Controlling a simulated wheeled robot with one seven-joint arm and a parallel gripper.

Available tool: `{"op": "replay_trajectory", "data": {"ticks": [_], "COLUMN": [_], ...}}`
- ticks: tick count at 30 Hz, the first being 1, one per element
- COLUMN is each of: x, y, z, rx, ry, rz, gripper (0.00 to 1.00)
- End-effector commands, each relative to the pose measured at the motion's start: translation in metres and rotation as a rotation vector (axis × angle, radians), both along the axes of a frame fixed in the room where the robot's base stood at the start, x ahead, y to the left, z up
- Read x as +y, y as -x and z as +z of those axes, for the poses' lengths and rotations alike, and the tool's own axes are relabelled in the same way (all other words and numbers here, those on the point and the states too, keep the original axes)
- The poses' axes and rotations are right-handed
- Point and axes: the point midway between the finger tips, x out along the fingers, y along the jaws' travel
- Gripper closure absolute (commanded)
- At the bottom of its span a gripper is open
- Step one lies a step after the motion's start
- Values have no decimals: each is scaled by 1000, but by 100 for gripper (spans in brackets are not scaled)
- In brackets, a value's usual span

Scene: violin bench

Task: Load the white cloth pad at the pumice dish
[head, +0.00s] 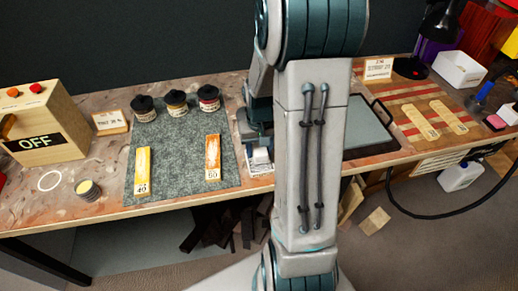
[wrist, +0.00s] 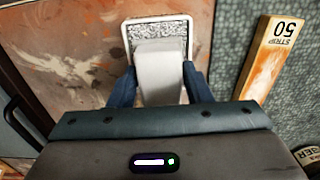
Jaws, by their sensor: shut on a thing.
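My gripper (wrist: 158,90) is shut on the white cloth pad (wrist: 160,75), held between its two dark blue fingers in the wrist view. The pumice dish (wrist: 129,38), with a white rim and grey speckled contents, lies right under and beyond the pad's tip. The pad covers part of the dish. I cannot tell whether the pad touches the speckled surface. In the head view my gripper (head: 259,155) is low over the bench, just right of the grey mat and partly hidden by my arm.
An orange-marked strip (head: 213,158) and a yellow strip (head: 142,172) lie on the grey mat (head: 178,155), with several dark-lidded jars behind. A wooden box reading OFF (head: 42,125) stands at left. A dark-framed grey plate (head: 368,125) lies right of my arm.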

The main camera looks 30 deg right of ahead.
Motion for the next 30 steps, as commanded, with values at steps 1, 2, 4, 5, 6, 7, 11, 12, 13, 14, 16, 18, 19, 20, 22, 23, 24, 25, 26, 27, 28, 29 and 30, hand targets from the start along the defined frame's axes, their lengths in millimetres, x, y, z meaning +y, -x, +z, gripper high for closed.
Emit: {"op": "replay_trajectory", "data": {"ticks": [1,2,4,5,6,7,11,12,13,14,16,18,19,20,22,23,24,25,26,27,28,29,30], "x": [0,0,0,0,0,0,0,0,0,0,0,0,0,0,0,0,0,0,0,0,0,0,0], "y": [0,0,0,0,-1,-1,-1,-1,-1,-1,0,0,0,0,0,0,0,0,0,0,0,0,0], "z": [8,10,16,18,22,24,35,38,40,42,46,47,47,47,46,46,46,46,46,46,46,46,46], "rx": [-1,-1,-1,-1,-2,-2,-2,-2,-2,-2,-2,-1,-1,-1,-1,-1,-1,-1,-1,-1,-1,-1,-1], "ry": [0,0,0,0,1,1,1,1,1,2,2,0,0,0,0,0,0,0,0,0,0,0,0], "rz": [0,0,1,1,1,1,1,1,1,1,1,1,1,1,1,1,1,0,0,1,0,0,0], "gripper": [74,74,74,74,74,74,74,74,74,74,74,74,74,74,74,74,74,74,74,74,74,74,74]}}
